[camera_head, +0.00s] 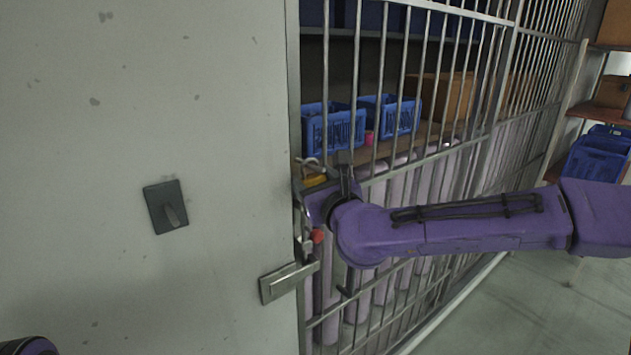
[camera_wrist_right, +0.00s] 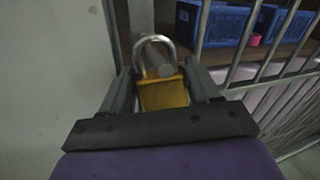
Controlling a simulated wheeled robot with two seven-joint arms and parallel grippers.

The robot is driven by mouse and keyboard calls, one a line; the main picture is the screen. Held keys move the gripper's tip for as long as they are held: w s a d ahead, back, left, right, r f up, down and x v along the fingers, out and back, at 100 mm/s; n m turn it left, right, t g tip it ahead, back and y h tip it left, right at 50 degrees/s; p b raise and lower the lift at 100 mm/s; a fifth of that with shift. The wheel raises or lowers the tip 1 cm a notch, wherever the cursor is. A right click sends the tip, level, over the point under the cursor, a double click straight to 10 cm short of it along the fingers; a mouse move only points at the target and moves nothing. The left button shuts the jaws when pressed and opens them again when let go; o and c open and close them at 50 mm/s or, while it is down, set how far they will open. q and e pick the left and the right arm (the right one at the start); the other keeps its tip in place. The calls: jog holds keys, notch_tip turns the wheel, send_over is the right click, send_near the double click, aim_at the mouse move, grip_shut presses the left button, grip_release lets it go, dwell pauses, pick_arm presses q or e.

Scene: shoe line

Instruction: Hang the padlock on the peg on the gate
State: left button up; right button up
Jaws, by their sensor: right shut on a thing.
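The padlock (camera_head: 315,181) has a brass-yellow body and a grey shackle. It is held upright in my right gripper (camera_head: 325,184), at the edge between the pale panel and the barred gate (camera_head: 405,95). In the right wrist view, the padlock (camera_wrist_right: 164,94) sits between the two fingers of the right gripper (camera_wrist_right: 163,90), shackle up. My left gripper is out of view.
A metal latch (camera_head: 285,283) sticks out below the right gripper, and a small red part (camera_head: 318,236) is just above it. Blue crates (camera_head: 333,130) and cardboard boxes (camera_head: 440,97) stand on a shelf behind the bars.

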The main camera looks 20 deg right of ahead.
jog(key=o, duration=1.2)
jog(key=shift+o, duration=0.4)
jog(key=shift+d, duration=0.2)
jog(key=shift+s+a, duration=0.1)
jog(key=shift+a, duration=0.05)
jog(key=shift+f, duration=0.15)
